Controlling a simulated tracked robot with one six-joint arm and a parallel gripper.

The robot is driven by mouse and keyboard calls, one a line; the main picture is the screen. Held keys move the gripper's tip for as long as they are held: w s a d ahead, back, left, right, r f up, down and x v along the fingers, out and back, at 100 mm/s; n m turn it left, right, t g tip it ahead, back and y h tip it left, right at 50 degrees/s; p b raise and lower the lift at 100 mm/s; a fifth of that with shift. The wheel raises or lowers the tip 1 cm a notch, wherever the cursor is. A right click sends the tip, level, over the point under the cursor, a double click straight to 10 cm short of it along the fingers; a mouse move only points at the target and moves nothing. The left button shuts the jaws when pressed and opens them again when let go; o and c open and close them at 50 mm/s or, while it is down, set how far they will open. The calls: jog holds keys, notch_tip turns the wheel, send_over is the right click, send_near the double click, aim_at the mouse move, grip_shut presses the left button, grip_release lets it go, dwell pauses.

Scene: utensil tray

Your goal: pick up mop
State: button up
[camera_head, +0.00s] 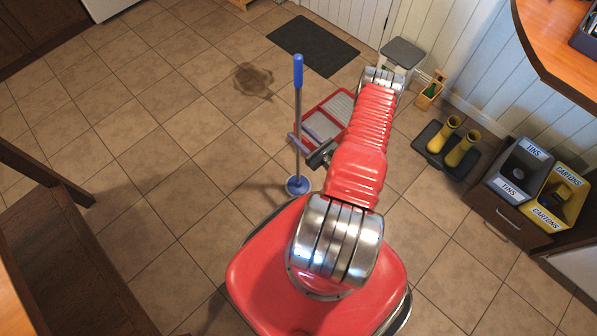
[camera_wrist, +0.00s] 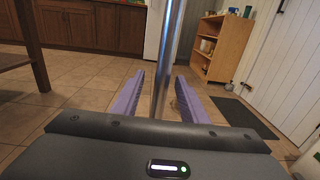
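The mop (camera_head: 298,120) stands upright on the tiled floor, with a blue grip at the top, a grey metal pole and a round blue base at the bottom. Its metal pole (camera_wrist: 170,50) also crosses the wrist view from the top. My gripper (camera_wrist: 160,78) is open, with its two purple fingers on either side of the pole and a visible gap on each side.
A red-rimmed tray (camera_head: 342,93) lies on the floor behind the mop. A dark stain (camera_head: 252,79) and a dark mat (camera_head: 313,45) are farther back. Yellow boots (camera_head: 462,149) and labelled bins (camera_head: 519,165) stand at right. A dark wooden table (camera_head: 60,255) is at left; floor between is open.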

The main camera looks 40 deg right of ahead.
dwell(0.3)
jog(key=shift+w+d+f, duration=0.1)
jog(key=shift+w+d, duration=0.05)
jog(key=shift+w, duration=2.45)
grip_shut()
